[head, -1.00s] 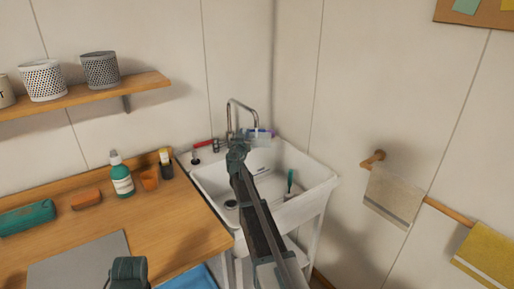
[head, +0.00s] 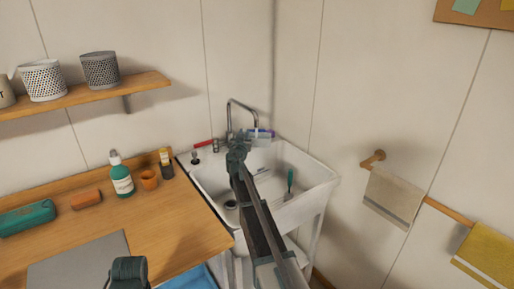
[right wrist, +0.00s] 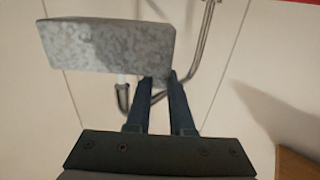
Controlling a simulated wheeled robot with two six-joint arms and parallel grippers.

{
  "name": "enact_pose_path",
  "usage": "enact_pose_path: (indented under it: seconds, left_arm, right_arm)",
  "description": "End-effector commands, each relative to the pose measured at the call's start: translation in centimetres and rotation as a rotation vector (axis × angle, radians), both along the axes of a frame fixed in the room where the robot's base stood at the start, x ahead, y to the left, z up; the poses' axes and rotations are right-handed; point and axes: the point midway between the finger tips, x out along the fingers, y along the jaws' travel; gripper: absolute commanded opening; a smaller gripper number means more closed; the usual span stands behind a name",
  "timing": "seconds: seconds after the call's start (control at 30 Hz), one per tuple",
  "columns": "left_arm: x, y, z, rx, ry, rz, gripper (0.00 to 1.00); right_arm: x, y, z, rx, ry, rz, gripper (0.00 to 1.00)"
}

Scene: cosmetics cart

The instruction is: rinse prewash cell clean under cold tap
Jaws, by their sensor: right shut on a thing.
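A grey mottled block (right wrist: 108,45), which I take to be the prewash cell, sits at the fingertips of my right gripper (right wrist: 160,80), which is shut on its edge. I cannot see whether water runs.
A green brush (head: 290,183) leans inside the sink. A red object (head: 203,143) lies on the sink's back ledge. The wooden counter (head: 185,225) holds a teal bottle (head: 122,176), an orange cup (head: 149,180) and a sponge (head: 87,199). Towels (head: 392,196) hang at right.

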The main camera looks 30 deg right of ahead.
Motion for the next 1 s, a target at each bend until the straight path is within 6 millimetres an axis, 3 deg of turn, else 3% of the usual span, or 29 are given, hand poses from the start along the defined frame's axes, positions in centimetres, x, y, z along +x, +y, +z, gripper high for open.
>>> enact_pose_path:
  seconds: [0.63,1.0]
  left_arm:
    - [0.0,0.0,0.0,0.0,0.0,0.0,0.57]
    - [0.0,0.0,0.0,0.0,0.0,0.0,0.57]
  right_arm:
    - [-0.3,0.1,0.0,-0.001,0.001,0.0,0.0]
    - [-4.2,1.6,0.0,-0.001,0.001,0.0,0.0]
